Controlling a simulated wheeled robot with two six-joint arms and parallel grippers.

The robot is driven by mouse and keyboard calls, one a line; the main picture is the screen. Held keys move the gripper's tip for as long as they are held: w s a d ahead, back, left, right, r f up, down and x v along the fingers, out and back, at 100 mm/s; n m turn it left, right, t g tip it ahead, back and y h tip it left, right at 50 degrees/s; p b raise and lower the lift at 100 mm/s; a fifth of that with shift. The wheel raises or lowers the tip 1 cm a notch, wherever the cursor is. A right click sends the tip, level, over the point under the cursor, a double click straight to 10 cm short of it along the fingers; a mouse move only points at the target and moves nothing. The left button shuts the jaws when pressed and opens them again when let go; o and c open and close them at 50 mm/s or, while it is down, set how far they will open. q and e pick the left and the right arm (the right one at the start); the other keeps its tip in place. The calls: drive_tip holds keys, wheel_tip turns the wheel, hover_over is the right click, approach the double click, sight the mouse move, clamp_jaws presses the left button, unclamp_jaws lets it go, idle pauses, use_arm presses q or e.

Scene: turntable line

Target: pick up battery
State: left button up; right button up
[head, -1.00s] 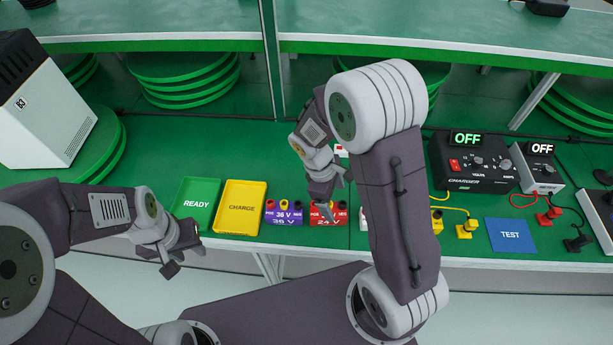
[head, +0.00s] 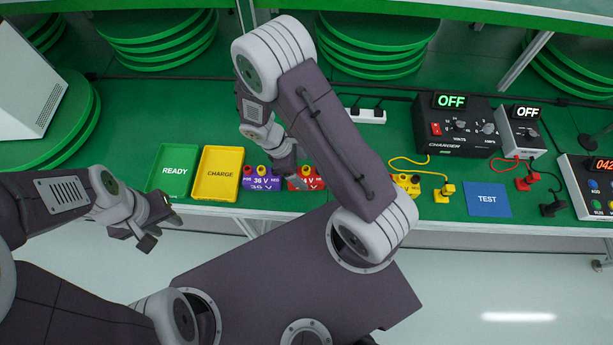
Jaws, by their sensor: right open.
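A purple battery marked 36 V (head: 262,184) stands on the green bench. A red battery marked 24 V (head: 313,183) stands just right of it, partly hidden by my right gripper and arm. A yellow battery (head: 408,184) shows further right, its left part hidden by my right arm. My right gripper (head: 287,178) is open and points down at the left side of the red battery, near the gap beside the purple one. I cannot tell whether it touches either. My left gripper (head: 162,230) is open and empty, in front of the bench edge.
A green READY tray (head: 155,185) and a yellow CHARGE tray (head: 235,163) lie left of the batteries. A charger (head: 455,150) reading OFF, a meter (head: 520,140), cabled plugs and a blue TEST mat (head: 487,208) occupy the right. Stacked green discs stand behind.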

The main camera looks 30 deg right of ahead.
sight(305, 175)
drive_tip(key=x, duration=0.4)
drive_tip(key=shift+s+a+f, duration=0.1)
drive_tip(key=shift+a+f, duration=0.1)
drive_tip(key=shift+d+f, duration=0.2)
drive_tip(key=shift+f, duration=0.15)
drive_tip(key=shift+r, duration=0.1)
clamp_jaws()
